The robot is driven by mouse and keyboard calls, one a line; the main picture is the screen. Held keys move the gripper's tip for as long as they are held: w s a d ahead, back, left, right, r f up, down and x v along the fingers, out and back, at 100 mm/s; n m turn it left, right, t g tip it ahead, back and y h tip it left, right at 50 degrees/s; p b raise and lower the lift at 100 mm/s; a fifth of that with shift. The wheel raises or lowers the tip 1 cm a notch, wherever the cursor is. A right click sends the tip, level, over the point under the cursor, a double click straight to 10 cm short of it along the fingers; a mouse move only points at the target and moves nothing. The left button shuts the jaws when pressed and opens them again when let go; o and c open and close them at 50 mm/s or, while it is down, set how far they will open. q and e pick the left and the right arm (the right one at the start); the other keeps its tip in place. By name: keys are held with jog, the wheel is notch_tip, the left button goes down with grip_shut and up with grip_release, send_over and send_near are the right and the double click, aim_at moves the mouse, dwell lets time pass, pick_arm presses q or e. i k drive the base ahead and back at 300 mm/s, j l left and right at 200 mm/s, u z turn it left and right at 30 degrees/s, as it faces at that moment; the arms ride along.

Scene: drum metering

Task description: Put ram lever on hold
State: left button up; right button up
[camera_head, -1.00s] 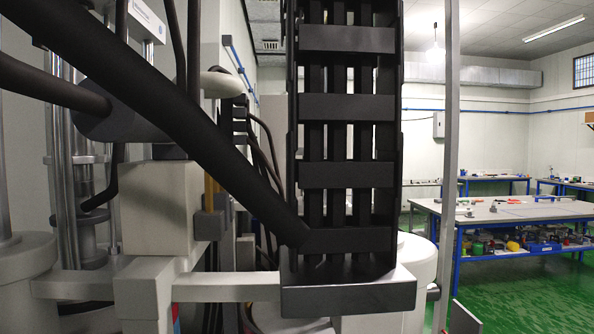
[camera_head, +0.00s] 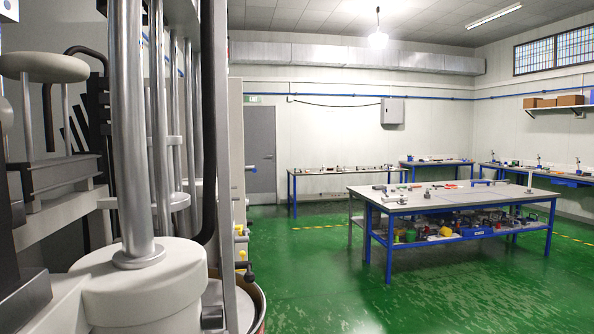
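The drum metering machine fills the left side, with a thick steel column (camera_head: 130,130) standing on a round pale base (camera_head: 150,290). I cannot make out the ram lever for certain. A small black-handled fitting with a yellow part (camera_head: 245,271) shows low beside the machine, just above a drum rim (camera_head: 259,305). Whether it is the ram lever I cannot tell. Neither of my grippers is in view.
A grey workbench (camera_head: 420,200) with blue legs stands at the right with parts on its lower shelf. More benches line the back wall, near a grey door (camera_head: 259,150). The green floor (camera_head: 320,290) between machine and bench is clear.

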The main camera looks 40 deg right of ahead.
aim_at(250, 168)
jog(key=l+z, duration=0.1)
jog(key=l, duration=0.55)
jog(key=i+l, duration=0.15)
jog(key=l, duration=0.45)
jog(key=i+l+z, duration=0.15)
jog(key=l, duration=0.5)
jog(key=i+l+z, duration=0.1)
jog(key=i+l, duration=0.65)
jog(key=l+u, duration=0.2)
jog(key=i+l+u, duration=0.25)
jog(key=u, duration=0.15)
jog(key=i+l+u, duration=0.4)
jog(key=k+j, duration=0.05)
